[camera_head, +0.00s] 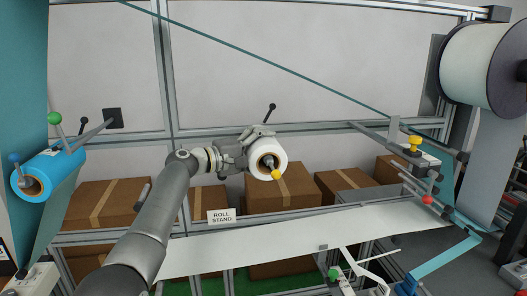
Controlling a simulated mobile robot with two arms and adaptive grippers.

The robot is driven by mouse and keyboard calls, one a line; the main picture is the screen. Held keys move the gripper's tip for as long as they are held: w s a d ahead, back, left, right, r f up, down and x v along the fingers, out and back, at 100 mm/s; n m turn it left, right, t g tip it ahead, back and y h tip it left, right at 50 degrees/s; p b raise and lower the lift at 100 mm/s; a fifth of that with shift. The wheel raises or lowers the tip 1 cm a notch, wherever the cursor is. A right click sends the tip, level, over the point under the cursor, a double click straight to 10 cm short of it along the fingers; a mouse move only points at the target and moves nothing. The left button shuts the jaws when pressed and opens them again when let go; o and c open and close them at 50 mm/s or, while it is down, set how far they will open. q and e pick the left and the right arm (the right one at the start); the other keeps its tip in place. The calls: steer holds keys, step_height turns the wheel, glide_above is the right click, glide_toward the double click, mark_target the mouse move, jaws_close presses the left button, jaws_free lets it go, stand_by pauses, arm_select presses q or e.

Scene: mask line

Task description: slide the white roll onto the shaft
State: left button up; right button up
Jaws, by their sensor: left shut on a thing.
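The white roll (283,158), with a brown core, is near the middle of the view, above the roll stand sign. My left gripper (248,146) reaches in from the left and is shut on its left and upper side. A grey shaft end (268,161) shows inside the core. A yellow ball (277,174) at its front overlaps the roll's lower rim. The roll appears to be around the shaft, but how far along it sits cannot be told. The shaft's rear is hidden behind roll and gripper. My right gripper is not in view.
A blue roll (50,175) sits on another shaft at left. A large white reel (478,65) is at upper right. Cardboard boxes (345,183) stand behind. A white web (255,234) runs below the held roll. Rods and a yellow knob (415,143) stand at right.

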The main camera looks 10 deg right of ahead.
arm_select(q)
steer(key=o, duration=1.1)
steer(key=shift+r, duration=0.1)
